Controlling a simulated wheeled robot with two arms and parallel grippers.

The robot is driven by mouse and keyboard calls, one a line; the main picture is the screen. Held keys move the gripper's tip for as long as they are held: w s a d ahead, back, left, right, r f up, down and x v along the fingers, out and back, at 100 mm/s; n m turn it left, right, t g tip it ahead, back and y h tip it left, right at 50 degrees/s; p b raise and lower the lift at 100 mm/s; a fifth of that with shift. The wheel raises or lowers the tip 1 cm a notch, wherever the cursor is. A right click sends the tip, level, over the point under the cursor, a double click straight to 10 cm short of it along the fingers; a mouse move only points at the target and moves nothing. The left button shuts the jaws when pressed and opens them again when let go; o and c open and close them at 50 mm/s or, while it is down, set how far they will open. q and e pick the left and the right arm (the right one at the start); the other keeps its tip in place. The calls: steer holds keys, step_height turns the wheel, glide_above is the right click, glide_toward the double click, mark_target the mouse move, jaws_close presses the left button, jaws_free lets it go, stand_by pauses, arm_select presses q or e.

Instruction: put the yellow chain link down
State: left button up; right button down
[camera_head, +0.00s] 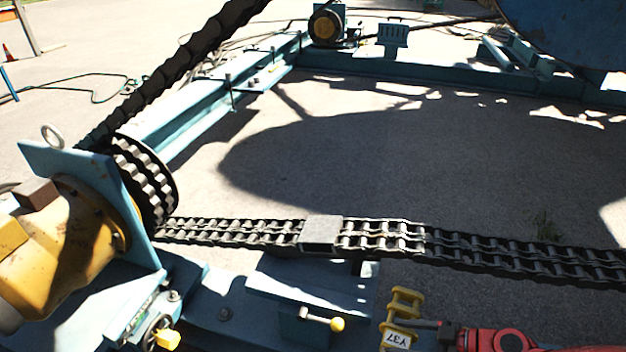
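The yellow chain link (403,302) is at the lower middle right, in front of the black roller chain (480,250). My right gripper (418,324), with a red body, comes in from the lower right. Its grey fingers are at the middle of the link and appear shut on it. The far side of the grip is hidden. I cannot tell whether the link touches the blue frame below. My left gripper is not in view.
The chain runs from the sprocket (150,185) at left to the right edge, with a grey block (320,232) on it. A yellow motor (62,245) stands at left. A yellow-knobbed lever (336,324) is left of the link. Blue beams (450,85) surround open, shaded ground.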

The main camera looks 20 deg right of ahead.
steer(key=w+a+r, duration=0.5)
steer(key=w+a, duration=0.2)
steer(key=w, duration=0.2)
steer(key=w+a+r+n+g, duration=0.1)
steer(key=w+a+r, duration=0.4)
steer(key=w+a, duration=0.3)
steer(key=shift+w+r+y, duration=0.2)
steer(key=shift+w+y, duration=0.15)
steer(key=shift+y, duration=0.05)
